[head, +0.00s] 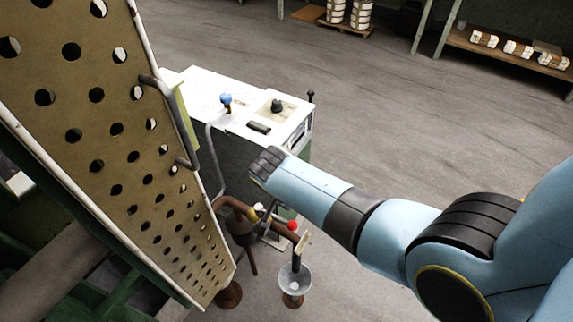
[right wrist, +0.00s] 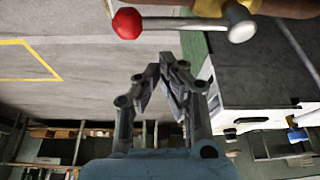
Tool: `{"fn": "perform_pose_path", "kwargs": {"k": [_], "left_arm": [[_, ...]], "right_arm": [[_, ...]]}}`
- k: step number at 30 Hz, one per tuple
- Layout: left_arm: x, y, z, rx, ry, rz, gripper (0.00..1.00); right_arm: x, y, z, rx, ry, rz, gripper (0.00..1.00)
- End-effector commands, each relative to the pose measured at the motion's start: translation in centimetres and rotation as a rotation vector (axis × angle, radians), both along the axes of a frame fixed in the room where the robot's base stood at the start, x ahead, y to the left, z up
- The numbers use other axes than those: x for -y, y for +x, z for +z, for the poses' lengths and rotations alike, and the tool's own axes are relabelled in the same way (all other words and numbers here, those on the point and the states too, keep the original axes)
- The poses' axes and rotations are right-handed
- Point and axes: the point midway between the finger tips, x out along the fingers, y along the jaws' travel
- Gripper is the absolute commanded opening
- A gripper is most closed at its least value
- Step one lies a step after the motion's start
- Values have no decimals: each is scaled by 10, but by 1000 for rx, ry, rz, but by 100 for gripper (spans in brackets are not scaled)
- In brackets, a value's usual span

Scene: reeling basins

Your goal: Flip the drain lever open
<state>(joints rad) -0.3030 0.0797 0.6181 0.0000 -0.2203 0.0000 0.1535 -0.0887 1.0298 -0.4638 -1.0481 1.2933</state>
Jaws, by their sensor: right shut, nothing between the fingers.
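The drain lever's red ball knob (head: 292,226) is in the head view, beside a brown pipe (head: 236,205) low between the perforated panel and my right arm. In the right wrist view the red knob (right wrist: 127,23) is at the top, with a pale metal knob (right wrist: 240,24) to its right. My right gripper (right wrist: 162,66) has its fingers together and empty. It is below the red knob in that picture, apart from it. In the head view my right arm reaches in from the right; its fingers cannot be made out. My left gripper is not in view.
A large perforated panel (head: 97,95) slants across the left. A white-topped cabinet (head: 205,85) with a blue knob (head: 226,98) stands behind the pipe. A funnel (head: 295,279) stands below the lever. Floor at the right is open; shelves (head: 510,50) are far back.

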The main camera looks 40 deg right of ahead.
Motion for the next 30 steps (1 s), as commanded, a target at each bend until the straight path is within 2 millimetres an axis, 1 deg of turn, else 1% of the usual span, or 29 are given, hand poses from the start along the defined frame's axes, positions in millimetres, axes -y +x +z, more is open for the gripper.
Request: {"fn": "perform_pose_path", "kwargs": {"k": [1,2,4,7,9,12,15,18,21,30], "left_arm": [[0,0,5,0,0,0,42],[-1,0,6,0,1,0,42],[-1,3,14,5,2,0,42],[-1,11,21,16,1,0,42],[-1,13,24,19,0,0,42],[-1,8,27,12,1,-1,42],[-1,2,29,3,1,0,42],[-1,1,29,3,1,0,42],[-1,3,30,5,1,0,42],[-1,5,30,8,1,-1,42]], "right_arm": [[10,3,5,2,-2,1,0],[16,4,7,2,-5,4,0],[7,1,23,3,3,4,0],[-1,-3,46,4,2,5,0],[-6,-5,60,3,3,3,0],[-11,-8,76,2,1,4,0],[-15,-10,88,2,1,4,0],[-18,-11,95,1,1,5,0],[-18,-12,97,0,0,4,0],[-18,-12,97,0,0,4,0]]}}
